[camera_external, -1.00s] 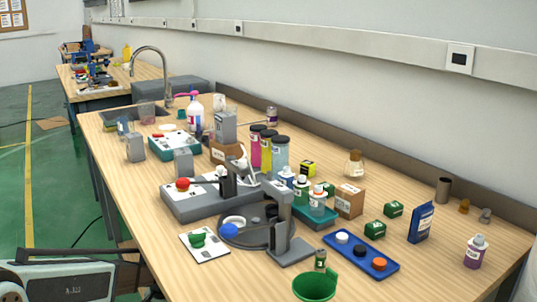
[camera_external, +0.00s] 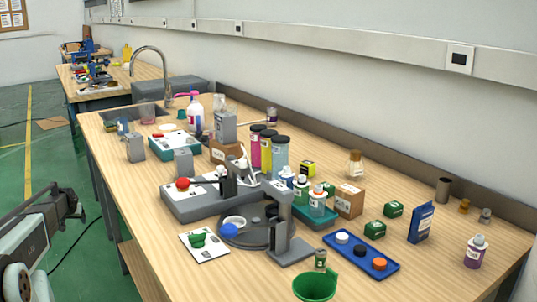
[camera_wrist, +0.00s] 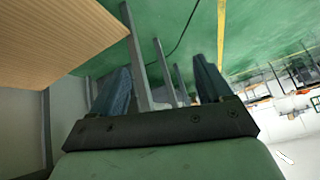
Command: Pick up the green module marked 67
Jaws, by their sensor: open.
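Two small green boxes with pale labels, (camera_external: 393,209) and (camera_external: 375,229), stand on the right part of the wooden table. A small green labelled item (camera_external: 320,259) stands by a green funnel-like cup. A green piece (camera_external: 198,241) lies on a white card. The markings are too small to read, so I cannot tell which is 67. My gripper (camera_external: 76,206) is at the left, beside the table over the floor, far from these. In the wrist view my gripper (camera_wrist: 163,78) is open with nothing between its fingers.
The table (camera_external: 135,205) has a bare strip along its near left edge. A grey dispensing station (camera_external: 205,203) stands mid-table. A blue tray (camera_external: 360,256) with caps, a brown box (camera_external: 349,200) and a green cup (camera_external: 315,286) surround the green items. Bottles stand behind the station.

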